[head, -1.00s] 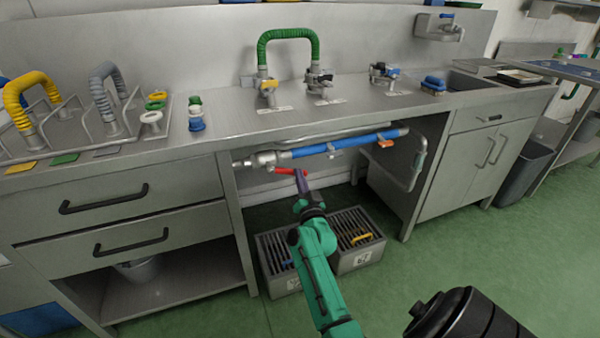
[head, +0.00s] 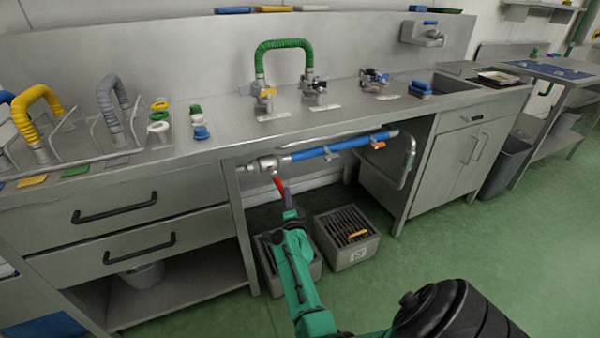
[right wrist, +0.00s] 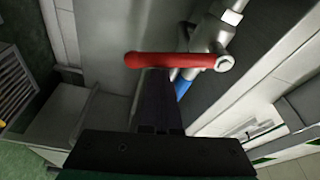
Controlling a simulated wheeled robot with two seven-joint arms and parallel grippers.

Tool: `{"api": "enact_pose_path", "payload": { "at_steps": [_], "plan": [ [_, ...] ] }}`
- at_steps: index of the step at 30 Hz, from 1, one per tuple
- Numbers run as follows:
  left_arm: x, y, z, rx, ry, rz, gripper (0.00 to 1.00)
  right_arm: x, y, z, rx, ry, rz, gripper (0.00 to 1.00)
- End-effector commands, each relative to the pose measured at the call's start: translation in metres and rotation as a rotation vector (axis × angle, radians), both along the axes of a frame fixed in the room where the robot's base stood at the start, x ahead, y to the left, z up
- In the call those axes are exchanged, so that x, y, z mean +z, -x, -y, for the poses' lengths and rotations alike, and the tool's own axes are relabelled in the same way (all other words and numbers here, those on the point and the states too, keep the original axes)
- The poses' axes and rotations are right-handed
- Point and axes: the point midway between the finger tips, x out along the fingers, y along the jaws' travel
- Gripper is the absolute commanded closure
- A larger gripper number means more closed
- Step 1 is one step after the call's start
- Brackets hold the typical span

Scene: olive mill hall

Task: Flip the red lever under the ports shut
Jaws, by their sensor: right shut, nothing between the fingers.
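The red lever (head: 279,184) is on the metal valve (head: 266,165) at the left end of the blue pipe under the counter. In the head view it slants down and to the right from the valve. In the right wrist view the red lever (right wrist: 170,61) lies across the picture, its pivot end at the right. My right gripper (head: 287,190) is shut and empty, its tips against or very close to the lever; contact cannot be told for sure. In the right wrist view the dark fingers (right wrist: 158,80) end just below the lever. My left gripper is out of view.
The blue pipe (head: 335,147) carries a small orange handle (head: 377,145) farther right. The counter (head: 230,140) with the green hose (head: 284,45) is above. Grey slatted crates (head: 347,238) stand on the floor below. A cabinet leg stands left of the lever.

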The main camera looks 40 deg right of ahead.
Motion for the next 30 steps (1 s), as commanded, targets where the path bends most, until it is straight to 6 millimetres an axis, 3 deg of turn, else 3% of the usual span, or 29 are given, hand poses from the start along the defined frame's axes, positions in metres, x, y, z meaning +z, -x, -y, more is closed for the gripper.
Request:
{"api": "enact_pose_path", "payload": {
  "at_steps": [6, 30],
  "plan": [
    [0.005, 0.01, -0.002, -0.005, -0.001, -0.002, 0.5, -0.003, -0.004, -0.01, 0.003, -0.139, 0.047, 1.0],
    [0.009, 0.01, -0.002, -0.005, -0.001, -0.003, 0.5, -0.006, -0.006, -0.017, 0.004, -0.13, 0.044, 1.0]
  ]
}}
